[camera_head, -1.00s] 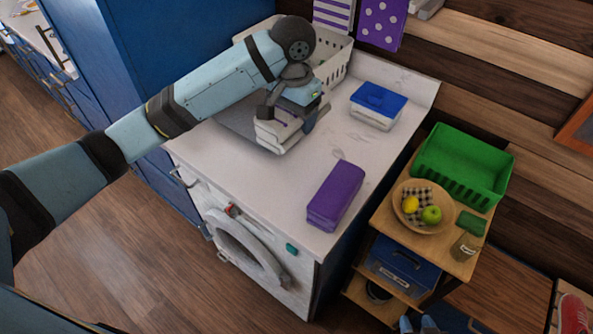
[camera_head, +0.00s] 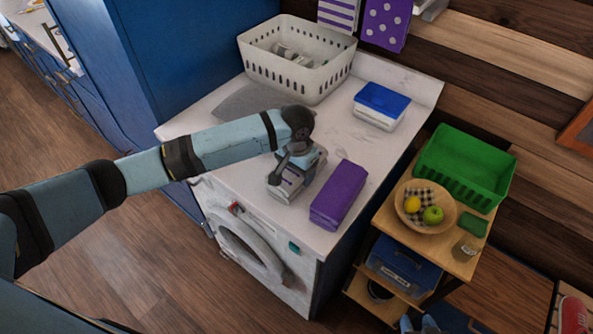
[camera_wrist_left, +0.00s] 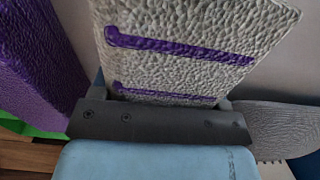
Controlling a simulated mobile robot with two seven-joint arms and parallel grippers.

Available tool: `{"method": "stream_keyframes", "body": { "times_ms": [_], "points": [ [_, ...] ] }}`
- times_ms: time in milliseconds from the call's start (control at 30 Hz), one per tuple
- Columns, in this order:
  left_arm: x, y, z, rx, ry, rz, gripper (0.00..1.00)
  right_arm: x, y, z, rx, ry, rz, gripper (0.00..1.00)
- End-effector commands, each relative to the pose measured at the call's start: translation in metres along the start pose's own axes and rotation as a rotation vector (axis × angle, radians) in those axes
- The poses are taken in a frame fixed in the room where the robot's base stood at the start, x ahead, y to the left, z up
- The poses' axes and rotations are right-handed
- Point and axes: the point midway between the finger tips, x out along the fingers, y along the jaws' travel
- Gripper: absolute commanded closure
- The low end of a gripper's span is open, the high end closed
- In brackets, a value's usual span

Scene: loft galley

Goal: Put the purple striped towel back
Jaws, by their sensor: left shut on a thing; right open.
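The purple striped towel (camera_head: 287,190) is a folded, pale bundle with purple stripes. My left gripper (camera_head: 293,178) is shut on it, over the white counter near its front edge, just left of a folded purple towel (camera_head: 338,195). The left wrist view shows the towel's pale, rough cloth (camera_wrist_left: 190,70) with two purple stripes close to the jaws, and the purple towel (camera_wrist_left: 35,60) beside it. Whether the striped towel touches the counter I cannot tell. My right gripper (camera_head: 420,324) shows only in part at the bottom edge; it is open.
A white basket (camera_head: 300,75) and a flat grey mat (camera_head: 245,103) are at the counter's back left. A blue-lidded box (camera_head: 380,105) stands back right. A striped cloth (camera_head: 338,13) and a dotted cloth (camera_head: 387,22) hang behind. A wooden cart (camera_head: 450,255) carries a green basket (camera_head: 465,165).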

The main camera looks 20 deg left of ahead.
Motion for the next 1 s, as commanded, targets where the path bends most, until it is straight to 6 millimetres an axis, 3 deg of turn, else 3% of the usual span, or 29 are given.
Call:
{"method": "stream_keyframes", "body": {
  "times_ms": [367, 400, 500, 833, 1000],
  "points": [
    [0.007, 0.0, 0.0, 0.0, 0.0, 0.001, 0.51, -0.001, 0.0, -0.002, 0.0, 0.0, 0.0, 0.57],
    [0.008, 0.0, 0.0, 0.0, -0.001, 0.001, 0.3, -0.001, 0.0, -0.002, 0.0, 0.0, 0.0, 0.57],
    [0.008, 0.0, 0.0, 0.001, 0.0, 0.001, 0.07, -0.001, 0.0, -0.002, 0.0, 0.001, -0.001, 0.57],
    [0.005, 0.0, 0.0, 0.001, 0.002, 0.0, 0.07, 0.0, -0.001, 0.0, 0.0, 0.002, -0.002, 0.57],
    [-0.017, 0.0, -0.001, 0.001, 0.004, 0.001, 0.07, 0.001, -0.001, 0.0, 0.0, 0.002, -0.002, 0.57]
  ]
}}
